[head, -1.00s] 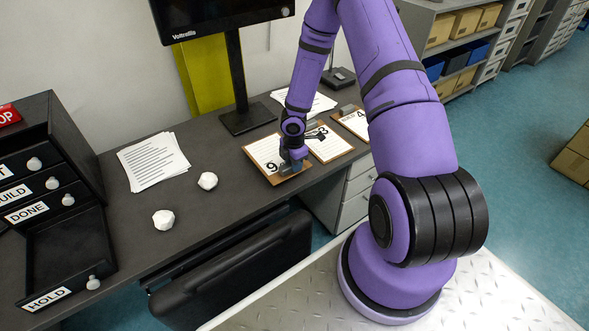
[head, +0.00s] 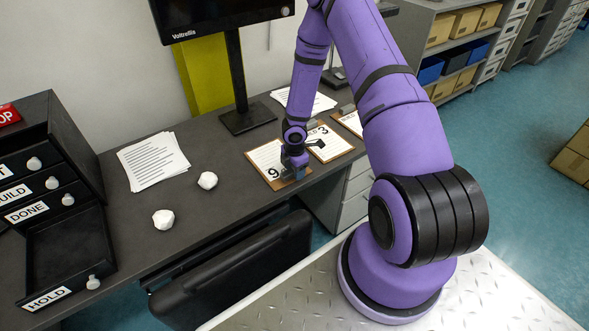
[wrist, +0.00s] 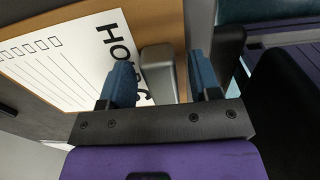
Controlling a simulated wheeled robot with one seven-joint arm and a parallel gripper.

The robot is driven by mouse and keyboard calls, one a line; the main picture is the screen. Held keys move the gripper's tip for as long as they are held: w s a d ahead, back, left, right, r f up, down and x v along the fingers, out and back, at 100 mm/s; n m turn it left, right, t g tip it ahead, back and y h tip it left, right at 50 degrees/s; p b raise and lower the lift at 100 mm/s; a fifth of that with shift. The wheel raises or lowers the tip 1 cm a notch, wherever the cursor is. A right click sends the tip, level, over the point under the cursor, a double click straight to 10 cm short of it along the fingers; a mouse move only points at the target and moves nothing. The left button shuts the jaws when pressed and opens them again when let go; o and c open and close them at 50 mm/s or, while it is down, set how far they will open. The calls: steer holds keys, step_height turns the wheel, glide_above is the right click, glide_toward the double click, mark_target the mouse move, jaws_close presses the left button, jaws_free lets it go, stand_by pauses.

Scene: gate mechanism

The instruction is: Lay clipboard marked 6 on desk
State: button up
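The clipboard with a large digit (head: 268,163) appears to lie flat on the dark desk (head: 225,225), near its front edge. Its clip end faces me, and the digit reads like a 9 from here, as an upside-down 6 would. My gripper (head: 294,172) is down at its clip end. In the wrist view, the blue fingers of my gripper (wrist: 163,82) stand either side of the metal clip (wrist: 158,73), with narrow gaps showing. The clipboard's paper (wrist: 65,60) shows there with "HO"; its digit is mostly hidden behind a finger.
Clipboards marked 3 (head: 330,145) and 4 (head: 349,121) lie to the right. Paper stacks (head: 153,160) and crumpled paper balls (head: 207,180) are on the desk. A monitor (head: 225,15) stands behind, labelled drawers (head: 35,205) at left, a black chair (head: 235,270) in front.

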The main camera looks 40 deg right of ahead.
steer(key=s+a+r+m+t+h, duration=0.1)
steer(key=s+r+m, duration=0.15)
steer(key=r, duration=1.15)
steer(key=s+a+r+m+h, duration=0.1)
steer(key=s+r+m, duration=0.15)
steer(key=r, duration=1.05)
steer(key=s+a+r+m+t+h, duration=0.15)
steer(key=r+m, duration=0.25)
steer(key=r, duration=1)
steer(key=s+a+r+m+t+y, duration=0.1)
steer(key=s+a+r+m, duration=0.3)
steer(key=s+r, duration=0.3)
steer(key=s+a+r+m+t+y, duration=0.1)
steer(key=s+a+r+m, duration=0.3)
steer(key=s+r, duration=0.4)
steer(key=s+m+y, duration=0.1)
steer(key=s, duration=0.5)
steer(key=shift+a+t, duration=0.3)
steer(key=shift+t, duration=0.05)
steer(key=shift+y, duration=0.25)
